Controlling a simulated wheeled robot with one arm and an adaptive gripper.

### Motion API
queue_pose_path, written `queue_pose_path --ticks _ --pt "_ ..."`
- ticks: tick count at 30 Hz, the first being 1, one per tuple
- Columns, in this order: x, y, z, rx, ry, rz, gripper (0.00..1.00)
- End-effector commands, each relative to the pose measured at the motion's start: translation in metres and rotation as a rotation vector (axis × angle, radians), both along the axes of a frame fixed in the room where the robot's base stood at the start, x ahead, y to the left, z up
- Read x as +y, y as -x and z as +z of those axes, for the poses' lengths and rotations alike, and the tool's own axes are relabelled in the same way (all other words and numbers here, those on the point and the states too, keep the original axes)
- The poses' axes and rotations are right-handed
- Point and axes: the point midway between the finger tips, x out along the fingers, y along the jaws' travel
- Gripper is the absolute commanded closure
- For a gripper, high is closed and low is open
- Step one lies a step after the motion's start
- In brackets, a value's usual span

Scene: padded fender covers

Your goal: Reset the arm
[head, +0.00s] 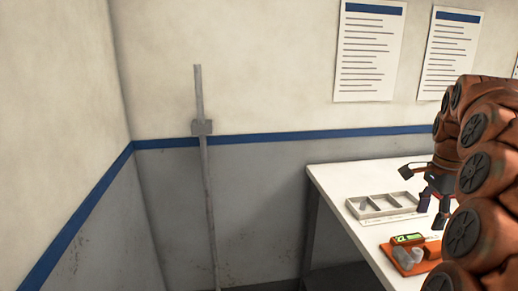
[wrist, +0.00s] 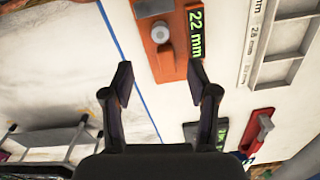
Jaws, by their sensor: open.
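My arm comes in from the right edge of the head view. My gripper (head: 424,192) hangs above the white table (head: 340,190), near the grey divided tray. In the wrist view my gripper (wrist: 160,80) has its two dark fingers spread wide apart with nothing between them. Beyond the fingertips lies an orange block (wrist: 160,62) with a grey round knob and a green-on-black "22 mm" label (wrist: 195,32). In the head view an orange block (head: 426,265) with grey round parts and a green label lies at the table's front, partly hidden by my arm.
The divided tray (head: 383,206) lies on the table; it also shows in the wrist view (wrist: 250,72). A red piece (wrist: 258,133) with a grey knob lies near it. A thin grey pole (head: 205,170) stands left of the table. Paper sheets (head: 368,50) hang on the wall.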

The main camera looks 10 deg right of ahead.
Motion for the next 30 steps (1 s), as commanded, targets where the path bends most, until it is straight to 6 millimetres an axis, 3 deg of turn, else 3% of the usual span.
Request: queue_pose_path --ticks 5,14,21,30 --pt "0.038 -0.002 0.007 0.000 -0.005 0.152 0.41" --pt "0.150 0.022 0.007 0.024 -0.028 0.636 0.41" --pt "0.225 0.067 -0.004 0.051 -0.049 0.996 0.41" --pt "0.290 0.145 -0.030 0.086 -0.088 1.400 0.41"
